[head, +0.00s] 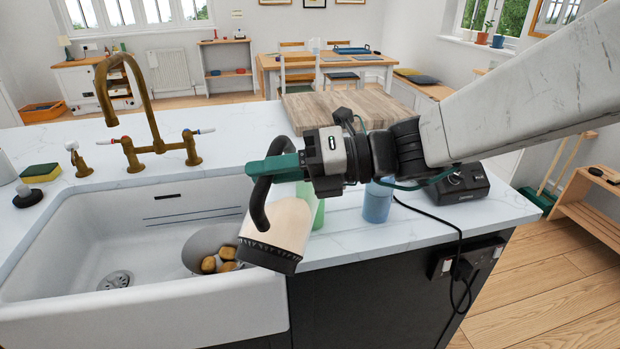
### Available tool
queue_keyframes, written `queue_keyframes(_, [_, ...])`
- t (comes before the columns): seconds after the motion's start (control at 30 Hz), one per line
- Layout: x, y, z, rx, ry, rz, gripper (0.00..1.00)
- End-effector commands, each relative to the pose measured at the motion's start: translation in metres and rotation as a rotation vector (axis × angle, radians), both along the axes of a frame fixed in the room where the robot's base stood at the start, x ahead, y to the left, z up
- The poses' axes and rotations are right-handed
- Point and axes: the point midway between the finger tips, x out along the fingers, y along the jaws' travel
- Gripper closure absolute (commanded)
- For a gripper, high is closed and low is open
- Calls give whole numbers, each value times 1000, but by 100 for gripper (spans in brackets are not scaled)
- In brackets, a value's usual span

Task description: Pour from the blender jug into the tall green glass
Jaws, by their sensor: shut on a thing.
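The blender jug (286,224) has a cream-coloured body, a black curved handle and a dark ribbed end. My gripper (268,168), with green fingers, is shut on the handle near its top. The jug hangs tilted in front of the worktop's front edge, beside the sink, with its dark end low. The tall green glass (319,214) stands on the worktop behind the jug and below my gripper. Both partly hide it, so its rim and contents cannot be made out. No stream of liquid shows.
A blue glass (377,203) stands right of the green one, partly under my arm. The blender base (464,184) and its cable are farther right. A wooden board (345,106) lies behind. The white sink (90,250) at left holds a bowl (203,243) with brownish items.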

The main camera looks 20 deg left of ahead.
Motion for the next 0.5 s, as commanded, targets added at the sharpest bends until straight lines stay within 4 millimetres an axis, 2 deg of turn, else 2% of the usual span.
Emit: queue_keyframes(0.5, [6,0,10,5,57,0,100])
